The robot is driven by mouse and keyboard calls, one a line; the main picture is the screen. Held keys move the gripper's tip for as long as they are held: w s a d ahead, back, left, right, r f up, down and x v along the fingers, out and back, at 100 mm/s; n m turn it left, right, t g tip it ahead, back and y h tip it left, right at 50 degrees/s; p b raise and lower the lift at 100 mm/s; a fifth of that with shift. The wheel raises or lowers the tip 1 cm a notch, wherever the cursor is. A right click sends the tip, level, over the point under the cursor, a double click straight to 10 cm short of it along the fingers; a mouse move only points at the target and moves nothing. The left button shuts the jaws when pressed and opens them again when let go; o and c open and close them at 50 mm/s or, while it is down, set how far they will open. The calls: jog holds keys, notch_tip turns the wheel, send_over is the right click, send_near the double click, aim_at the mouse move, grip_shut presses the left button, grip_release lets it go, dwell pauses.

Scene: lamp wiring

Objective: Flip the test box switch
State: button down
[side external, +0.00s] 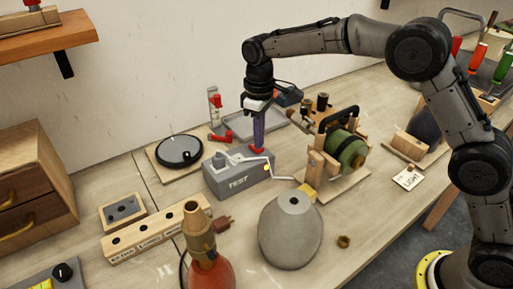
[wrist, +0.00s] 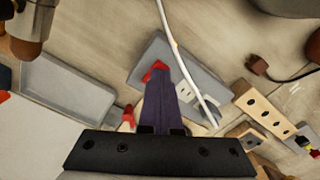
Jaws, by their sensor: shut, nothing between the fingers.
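The grey test box (side external: 237,184), marked TEST, sits on the bench left of centre. Its top shows in the wrist view (wrist: 150,62) with a socket-like plate and a pale cord or rod across it. My gripper (side external: 257,148) points down at the box's rear right end, its purple fingers shut and empty. In the wrist view the fingers (wrist: 165,76) reach over the box top. A red part (wrist: 155,70) shows at the fingertips. It looks like the switch, but I cannot tell for sure, nor whether the fingers touch it. The fingers hide part of the box.
A reel with green sides (side external: 347,150) on a wooden stand is right of the box. A grey lamp base (side external: 290,232) and an orange lamp body (side external: 212,275) stand in front. A round black disc (side external: 179,150) lies left, and a grey tray (side external: 247,126) behind.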

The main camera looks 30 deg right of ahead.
jog(key=shift+f, duration=0.65)
dwell(0.3)
jog(key=shift+r, duration=3.55)
